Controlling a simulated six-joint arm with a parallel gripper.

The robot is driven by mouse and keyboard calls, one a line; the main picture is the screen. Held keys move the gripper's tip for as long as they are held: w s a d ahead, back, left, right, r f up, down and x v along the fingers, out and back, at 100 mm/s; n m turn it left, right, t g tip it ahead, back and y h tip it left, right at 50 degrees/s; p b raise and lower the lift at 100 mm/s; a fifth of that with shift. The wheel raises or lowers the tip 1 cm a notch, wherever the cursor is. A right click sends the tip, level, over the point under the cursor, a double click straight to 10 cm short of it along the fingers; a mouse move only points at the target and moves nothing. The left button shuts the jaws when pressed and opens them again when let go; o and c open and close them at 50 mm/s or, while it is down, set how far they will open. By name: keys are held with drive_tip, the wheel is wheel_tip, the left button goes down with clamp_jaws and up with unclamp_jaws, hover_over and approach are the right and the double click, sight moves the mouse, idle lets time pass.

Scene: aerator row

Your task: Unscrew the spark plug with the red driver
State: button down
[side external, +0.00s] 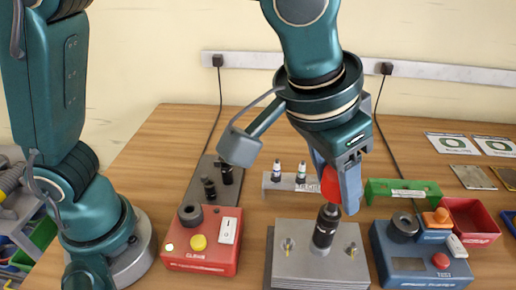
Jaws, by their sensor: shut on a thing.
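My gripper (340,190) points down and is shut on the red driver (329,184). The driver's red part shows between the jaws. A black cylindrical socket part (326,222) stands upright below it, over the grey metal block (293,262). I cannot tell exactly where the driver ends and what lies beneath it.
A red box (225,252) with a yellow button stands left of the block, a blue test box (410,262) right. Black sockets (209,189) stand on a dark plate at back left. A green holder (395,190) and red bin (470,222) are at right. Bare table lies behind.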

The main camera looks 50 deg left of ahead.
drive_tip(key=n, duration=0.2)
drive_tip(key=n+y, duration=0.1)
drive_tip(key=n, duration=0.1)
drive_tip(key=shift+d+y, duration=0.15)
drive_tip(key=shift+y, duration=0.15)
drive_tip(key=n+y, duration=0.1)
drive_tip(key=n, duration=0.2)
drive_tip(key=shift+n, duration=0.4)
drive_tip(key=shift+c, duration=1.1)
unclamp_jaws()
